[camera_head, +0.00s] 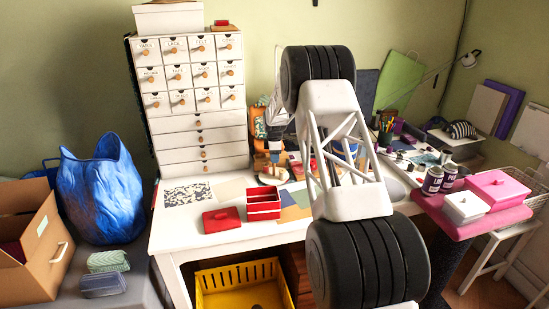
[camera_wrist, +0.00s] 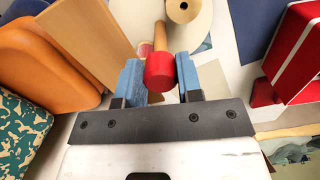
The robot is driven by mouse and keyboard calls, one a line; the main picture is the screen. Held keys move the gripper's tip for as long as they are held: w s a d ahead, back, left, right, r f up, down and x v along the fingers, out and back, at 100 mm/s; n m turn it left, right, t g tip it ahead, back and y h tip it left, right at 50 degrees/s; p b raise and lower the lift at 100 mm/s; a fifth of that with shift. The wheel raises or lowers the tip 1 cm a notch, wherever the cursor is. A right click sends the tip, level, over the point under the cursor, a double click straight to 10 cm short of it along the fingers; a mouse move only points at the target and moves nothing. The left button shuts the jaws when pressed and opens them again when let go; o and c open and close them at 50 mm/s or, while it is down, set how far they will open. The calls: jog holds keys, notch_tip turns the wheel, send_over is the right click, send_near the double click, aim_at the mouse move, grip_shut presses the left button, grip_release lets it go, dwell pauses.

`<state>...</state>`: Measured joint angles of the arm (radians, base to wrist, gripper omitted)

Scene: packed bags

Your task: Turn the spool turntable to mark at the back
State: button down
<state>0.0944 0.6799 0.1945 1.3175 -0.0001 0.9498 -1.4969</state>
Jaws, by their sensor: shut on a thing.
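The spool turntable shows in the wrist view as a pale cream disc (camera_wrist: 132,20) with a tan-cored roll (camera_wrist: 183,10) on it. In the head view its pale edge (camera_head: 273,179) shows on the table, partly covered by my gripper (camera_head: 273,158). In the wrist view my gripper (camera_wrist: 161,76) has its two blue fingers closed on either side of a red-ended peg (camera_wrist: 159,72) with a wooden shaft. I cannot make out the mark, and much of the disc is hidden.
A white drawer cabinet (camera_head: 200,120) rises at the back left. In the wrist view, orange and wooden things crowd the left, and a red case (camera_wrist: 298,55) is at right.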

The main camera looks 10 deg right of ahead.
jog(key=shift+n, duration=2)
jog(key=shift+w+a+n, duration=0.1)
jog(key=shift+w+n, duration=0.05)
jog(key=shift+n, duration=6.05)
jog(key=c, duration=0.8)
grip_release()
jog(key=shift+r, duration=0.15)
jog(key=shift+r, duration=3.8)
